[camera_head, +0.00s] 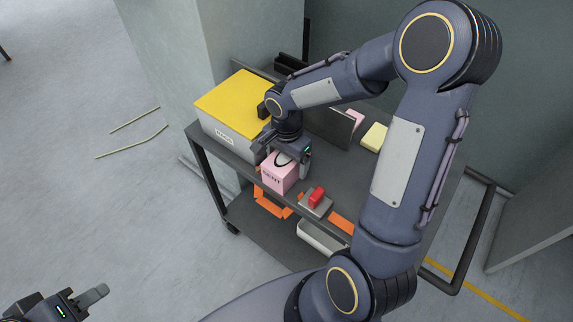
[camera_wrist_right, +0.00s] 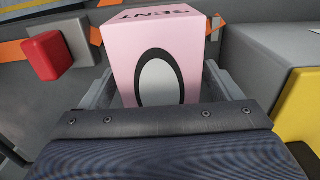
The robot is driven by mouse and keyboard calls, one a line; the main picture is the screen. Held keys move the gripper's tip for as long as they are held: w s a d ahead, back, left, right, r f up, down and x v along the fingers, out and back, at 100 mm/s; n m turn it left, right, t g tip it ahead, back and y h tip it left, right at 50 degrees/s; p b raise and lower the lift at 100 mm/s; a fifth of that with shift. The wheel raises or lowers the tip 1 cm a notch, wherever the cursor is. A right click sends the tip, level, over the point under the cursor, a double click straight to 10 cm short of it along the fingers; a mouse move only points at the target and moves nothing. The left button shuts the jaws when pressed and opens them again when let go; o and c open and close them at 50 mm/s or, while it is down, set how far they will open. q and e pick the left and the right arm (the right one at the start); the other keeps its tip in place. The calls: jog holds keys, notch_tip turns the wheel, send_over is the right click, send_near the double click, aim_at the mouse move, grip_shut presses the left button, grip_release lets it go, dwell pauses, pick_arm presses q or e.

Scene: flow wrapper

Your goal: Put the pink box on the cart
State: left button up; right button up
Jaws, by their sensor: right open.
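The pink box (camera_head: 274,178), with dark lettering and a pale oval with a black ring, stands upright on the dark top of the cart (camera_head: 240,166), near its front edge. My right gripper (camera_head: 284,160) comes down over it, open, with a finger on either side. In the right wrist view the pink box (camera_wrist_right: 190,60) sits between the two fingers (camera_wrist_right: 158,92); whether they touch it is unclear. My left gripper (camera_head: 92,300) is at the bottom left, over the floor, away from the cart; only part of it shows.
A grey box with a yellow top (camera_head: 235,100) stands left of my right gripper. A red block on a grey base (camera_head: 317,198) is close to the right of the pink box. A pale yellow block (camera_head: 375,137) lies farther back. Orange pieces (camera_head: 268,202) show below the top.

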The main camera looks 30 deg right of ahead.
notch_tip(320, 180, up, 9)
jog(key=shift+f, duration=0.1)
jog(key=s+a+r+n+t+y, duration=0.2)
jog(key=s+n, duration=0.4)
jog(key=s, duration=0.2)
jog(key=s+a+r+n+t+y, duration=0.1)
jog(key=s+a+r+n+t, duration=0.1)
jog(key=s+n, duration=0.4)
jog(key=s+r+t, duration=0.1)
jog(key=s, duration=0.2)
jog(key=shift+t+y, duration=0.3)
jog(key=shift+y, duration=0.1)
jog(key=shift+a+r+p, duration=0.1)
jog(key=shift+r+p, duration=0.05)
jog(key=shift+p, duration=0.2)
